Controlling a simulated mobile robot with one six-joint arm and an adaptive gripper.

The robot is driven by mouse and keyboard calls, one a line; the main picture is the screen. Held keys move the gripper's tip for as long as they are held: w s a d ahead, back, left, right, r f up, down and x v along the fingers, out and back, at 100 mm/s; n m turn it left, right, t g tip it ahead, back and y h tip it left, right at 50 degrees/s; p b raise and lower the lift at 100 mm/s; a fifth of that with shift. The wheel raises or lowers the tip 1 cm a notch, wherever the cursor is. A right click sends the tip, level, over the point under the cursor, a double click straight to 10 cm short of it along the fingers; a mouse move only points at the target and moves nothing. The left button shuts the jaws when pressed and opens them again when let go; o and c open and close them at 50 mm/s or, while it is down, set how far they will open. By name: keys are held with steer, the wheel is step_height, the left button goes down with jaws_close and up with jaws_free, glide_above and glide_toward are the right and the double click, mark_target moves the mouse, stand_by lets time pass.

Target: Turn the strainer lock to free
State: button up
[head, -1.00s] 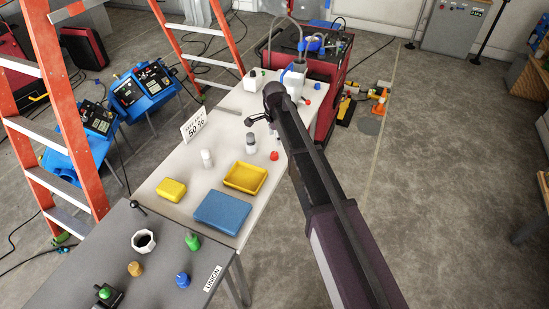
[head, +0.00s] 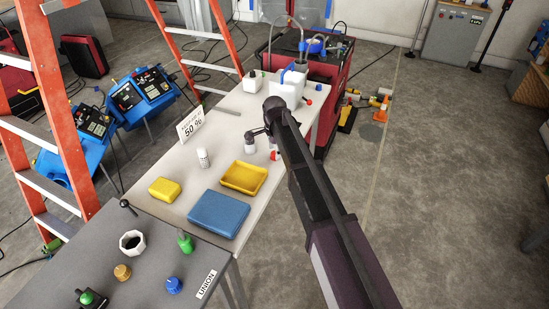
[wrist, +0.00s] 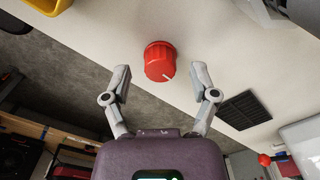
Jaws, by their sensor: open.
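A red ribbed knob (wrist: 160,62) with a white pointer line sits on the white table top. In the wrist view it lies between and just beyond my open fingertips, which do not touch it. In the head view the red knob (head: 276,155) is partly hidden by my arm at the table's right side. My gripper (wrist: 161,76) is open and empty. In the head view my gripper (head: 262,132) is over the right part of the table. No label shows which part is the strainer lock.
A dark vent (wrist: 244,110) and a second red knob (wrist: 265,160) show at right in the wrist view.

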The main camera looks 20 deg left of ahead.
steer(key=shift+f+b, duration=0.45)
steer(key=shift+f, duration=0.25)
steer(key=shift+c, duration=0.2)
jaws_close()
